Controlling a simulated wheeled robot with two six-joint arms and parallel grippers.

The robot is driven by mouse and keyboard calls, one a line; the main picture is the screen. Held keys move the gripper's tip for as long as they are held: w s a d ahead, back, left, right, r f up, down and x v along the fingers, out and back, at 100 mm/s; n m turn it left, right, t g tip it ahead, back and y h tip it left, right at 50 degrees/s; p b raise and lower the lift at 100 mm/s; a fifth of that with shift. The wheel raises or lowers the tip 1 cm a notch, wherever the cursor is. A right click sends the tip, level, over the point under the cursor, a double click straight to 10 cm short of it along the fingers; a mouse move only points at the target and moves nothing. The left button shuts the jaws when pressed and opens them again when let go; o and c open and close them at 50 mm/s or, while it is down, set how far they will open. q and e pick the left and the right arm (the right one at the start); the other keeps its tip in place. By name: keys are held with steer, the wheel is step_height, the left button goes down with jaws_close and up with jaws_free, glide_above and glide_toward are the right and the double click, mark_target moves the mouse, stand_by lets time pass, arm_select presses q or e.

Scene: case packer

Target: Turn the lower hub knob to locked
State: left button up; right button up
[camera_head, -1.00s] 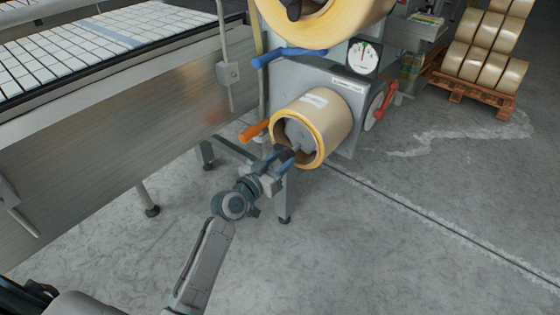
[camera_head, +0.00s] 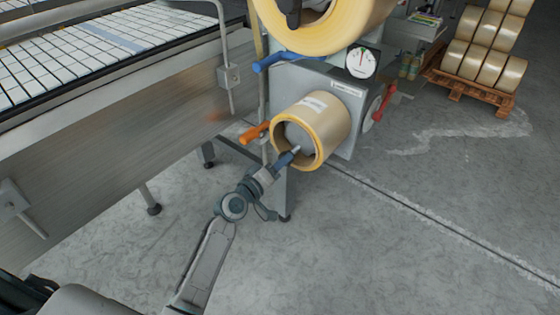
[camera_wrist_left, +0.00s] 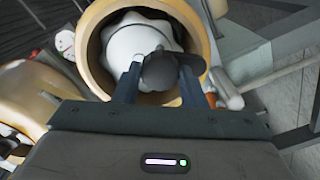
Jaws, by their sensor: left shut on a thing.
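The lower hub is a pale grey scalloped core inside a yellowish tape roll (camera_head: 332,118) on the lower side of the machine. The hub (camera_wrist_left: 128,38) shows more clearly in the left wrist view. Its dark grey knob (camera_wrist_left: 160,72) sits between the two fingers there. My left gripper (camera_head: 292,156) reaches the open front of the roll, and in the wrist view its fingers (camera_wrist_left: 158,82) are shut on the knob. The fingers hide part of the knob, and I cannot read any lock mark. My right gripper is out of view.
An orange lever (camera_head: 255,131) sticks out just left of the roll, and a blue lever (camera_head: 288,58) is above. A larger upper roll (camera_head: 330,28), a gauge (camera_head: 361,62) and a red handle (camera_head: 385,102) are nearby. A conveyor (camera_head: 90,50) fills the left.

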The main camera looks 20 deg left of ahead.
arm_select(q)
steer(key=n+p, duration=0.1)
steer(key=n, duration=0.2)
steer(key=shift+n, duration=0.3)
steer(key=shift+n+p, duration=0.7)
steer(key=shift+n, duration=1)
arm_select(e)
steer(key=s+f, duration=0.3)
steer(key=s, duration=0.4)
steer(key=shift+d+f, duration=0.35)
arm_select(q)
steer(key=o, duration=1)
steer(key=b+v, duration=0.1)
steer(key=v, duration=0.9)
steer(key=shift+s, duration=0.4)
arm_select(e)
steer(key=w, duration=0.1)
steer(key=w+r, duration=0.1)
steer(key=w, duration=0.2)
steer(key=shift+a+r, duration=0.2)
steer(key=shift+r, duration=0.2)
arm_select(q)
steer(key=shift+a, duration=0.15)
